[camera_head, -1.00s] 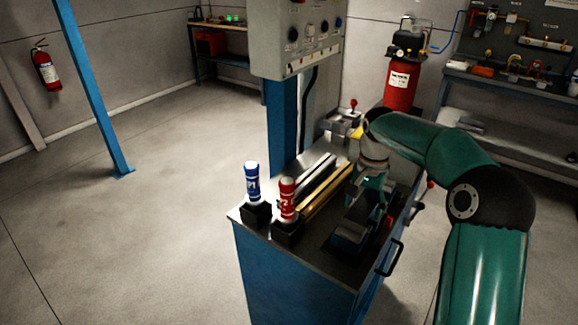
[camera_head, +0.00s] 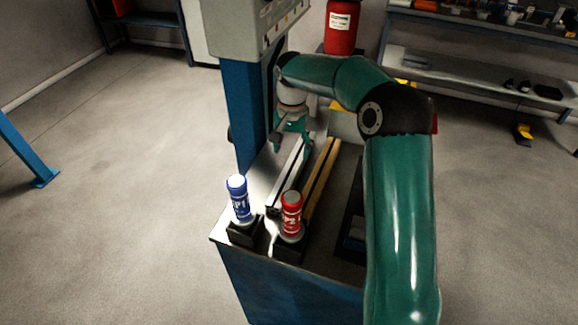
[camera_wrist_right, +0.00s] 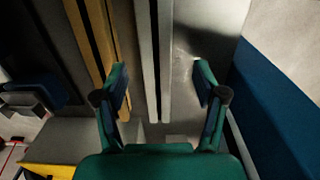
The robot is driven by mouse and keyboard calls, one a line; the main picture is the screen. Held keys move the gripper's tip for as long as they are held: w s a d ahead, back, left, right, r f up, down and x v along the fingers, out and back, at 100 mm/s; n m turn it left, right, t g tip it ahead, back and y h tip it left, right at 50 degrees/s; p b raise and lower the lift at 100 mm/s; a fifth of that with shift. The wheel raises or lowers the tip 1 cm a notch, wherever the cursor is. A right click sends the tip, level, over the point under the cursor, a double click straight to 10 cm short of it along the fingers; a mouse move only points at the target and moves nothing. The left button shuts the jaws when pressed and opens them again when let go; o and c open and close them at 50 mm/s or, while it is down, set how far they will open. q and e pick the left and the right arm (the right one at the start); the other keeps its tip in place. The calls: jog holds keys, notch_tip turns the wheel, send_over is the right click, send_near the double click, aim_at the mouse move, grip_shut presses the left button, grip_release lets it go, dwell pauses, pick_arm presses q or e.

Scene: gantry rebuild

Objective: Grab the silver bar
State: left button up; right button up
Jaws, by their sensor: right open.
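The silver bar (camera_head: 286,181) lies lengthwise on the metal bench top, with a dark slot along its length. My right gripper (camera_head: 292,146) is over the far end of this bar. In the right wrist view, the open fingers of my right gripper (camera_wrist_right: 162,80) stand on either side of the silver bar (camera_wrist_right: 166,50), with gaps to both fingers. Whether the fingertips are down at the bar's height I cannot tell. My left gripper is not in view.
A gold bar (camera_head: 322,178) lies parallel, just right of the silver one. A blue bottle (camera_head: 238,199) and a red bottle (camera_head: 291,213) stand in black holders at the near end. A blue post (camera_head: 245,115) carrying a grey control box (camera_head: 245,30) rises on the left.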

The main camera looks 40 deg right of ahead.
aim_at(294, 164)
jog(key=f, duration=0.2)
jog(key=f+p, duration=0.1)
jog(key=f, duration=0.2)
jog(key=shift+s+d, duration=0.1)
jog(key=shift+s, duration=0.1)
jog(key=shift+c, duration=0.2)
grip_shut()
